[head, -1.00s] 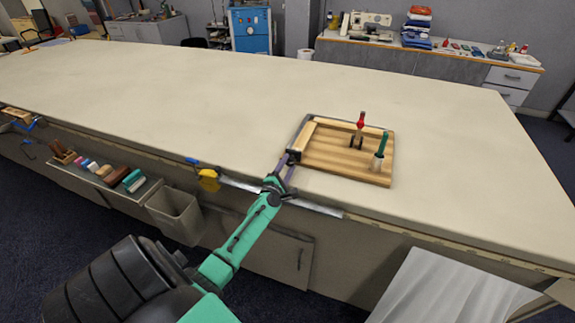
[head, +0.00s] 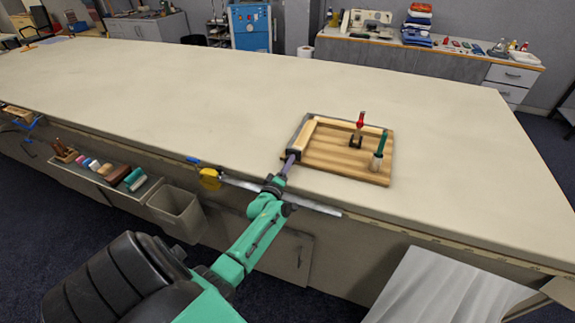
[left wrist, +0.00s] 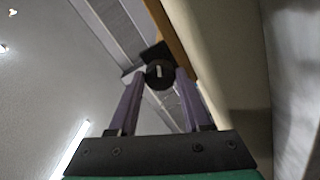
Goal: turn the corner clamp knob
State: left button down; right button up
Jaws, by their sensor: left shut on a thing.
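The corner clamp (head: 291,153) is a dark piece at the near left corner of a wooden board (head: 340,170) on the long table. Its round black knob (left wrist: 158,72) with a pale mark shows in the left wrist view, between the two purple fingers. My left gripper (head: 288,160) reaches the clamp from the table's front edge and is shut on the knob. In the head view the fingers line up one behind the other and mostly hide the knob. My right gripper is not in view.
A red-handled toggle clamp (head: 359,127) and a green-handled tool (head: 380,148) stand on the board. A yellow tape measure (head: 210,179) and a grey bin (head: 177,213) are at the table's front. The cloth tabletop (head: 200,110) around the board is clear.

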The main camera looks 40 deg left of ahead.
pick_arm(q)
jog(key=shift+m, duration=1.2)
jog(key=shift+c, duration=1.7)
grip_release()
jog(key=shift+f, duration=0.1)
